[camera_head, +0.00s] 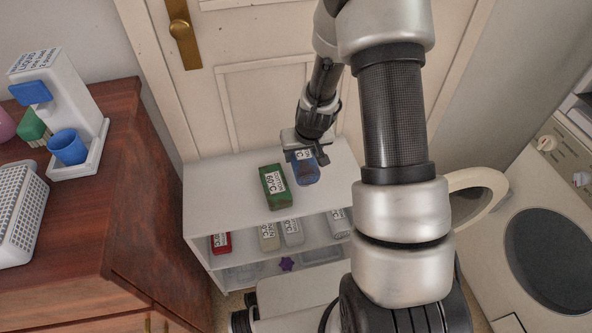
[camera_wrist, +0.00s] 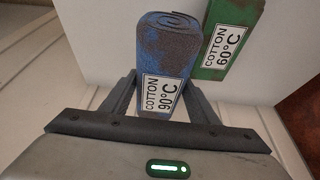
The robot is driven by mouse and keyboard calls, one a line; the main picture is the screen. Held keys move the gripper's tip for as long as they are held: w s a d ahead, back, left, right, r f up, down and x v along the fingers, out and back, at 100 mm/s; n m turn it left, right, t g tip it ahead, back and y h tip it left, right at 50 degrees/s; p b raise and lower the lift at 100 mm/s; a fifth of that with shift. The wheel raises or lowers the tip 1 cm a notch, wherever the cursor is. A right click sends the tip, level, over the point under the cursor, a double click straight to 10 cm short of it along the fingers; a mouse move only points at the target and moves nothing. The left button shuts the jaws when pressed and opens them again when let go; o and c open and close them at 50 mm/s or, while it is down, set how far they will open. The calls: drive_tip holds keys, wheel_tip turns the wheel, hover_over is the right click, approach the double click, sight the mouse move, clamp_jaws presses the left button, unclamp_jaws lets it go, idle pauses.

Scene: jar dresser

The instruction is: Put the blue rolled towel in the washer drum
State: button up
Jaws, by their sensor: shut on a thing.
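The blue rolled towel (camera_head: 307,172) is at the top of the white shelf unit, with a "COTTON 90°C" label. My gripper (camera_head: 306,158) is shut on it. In the wrist view the blue towel (camera_wrist: 166,50) sits between the two fingers of my gripper (camera_wrist: 160,95), its rolled end facing up in the picture. I cannot tell whether the towel still touches the shelf top. The washer (camera_head: 540,220) stands at the right, with its round door (camera_head: 487,190) swung open at its left. The dark round drum opening (camera_head: 552,258) is in its front.
A green rolled towel (camera_head: 277,187), labelled "COTTON 60°C", lies left of the blue one; it also shows in the wrist view (camera_wrist: 228,40). The white shelf unit (camera_head: 228,190) holds several other towels below. A wooden dresser (camera_head: 130,205) stands at the left. The open washer door juts out beside my arm.

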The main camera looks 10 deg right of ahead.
drive_tip(key=shift+f+b, duration=0.55)
drive_tip(key=shift+f, duration=1.75)
drive_tip(key=shift+f, duration=0.2)
drive_tip(key=o, duration=0.9)
drive_tip(key=shift+c, duration=0.2)
